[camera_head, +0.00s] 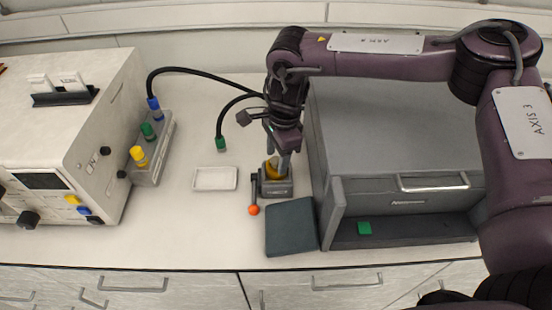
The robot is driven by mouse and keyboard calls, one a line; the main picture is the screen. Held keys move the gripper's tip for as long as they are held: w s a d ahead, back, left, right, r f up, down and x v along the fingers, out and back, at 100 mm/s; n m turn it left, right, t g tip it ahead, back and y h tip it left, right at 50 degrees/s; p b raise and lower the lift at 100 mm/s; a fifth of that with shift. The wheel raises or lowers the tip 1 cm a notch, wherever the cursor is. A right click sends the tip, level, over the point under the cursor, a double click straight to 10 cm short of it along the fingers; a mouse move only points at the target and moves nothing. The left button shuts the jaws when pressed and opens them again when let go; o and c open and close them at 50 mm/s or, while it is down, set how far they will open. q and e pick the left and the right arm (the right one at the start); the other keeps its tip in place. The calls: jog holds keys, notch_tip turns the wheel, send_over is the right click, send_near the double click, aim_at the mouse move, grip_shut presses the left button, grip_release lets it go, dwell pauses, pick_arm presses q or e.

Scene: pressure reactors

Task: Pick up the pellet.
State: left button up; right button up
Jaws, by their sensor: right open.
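My right gripper (281,166) points straight down, its jaws open, over a small grey lever device (277,188) in the middle of the counter. A yellow piece (270,168) shows at the top of this device, right by the fingertips. The fingers partly cover it, so I cannot tell whether they touch it or whether it is the pellet. The device's lever ends in an orange-red ball (254,210) at its left. No other pellet can be made out. My left gripper is not in view.
A white tray (214,179) lies left of the device. A large grey cabinet (400,130) stands close on the right, its dark flap (291,229) in front. Left are a rack with coloured caps (147,170) and a white instrument (95,140). A green-tipped hose (221,143) hangs behind the tray.

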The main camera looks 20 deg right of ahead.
jog(key=c, duration=1.1)
jog(key=shift+o, duration=0.2)
jog(key=shift+r, duration=0.1)
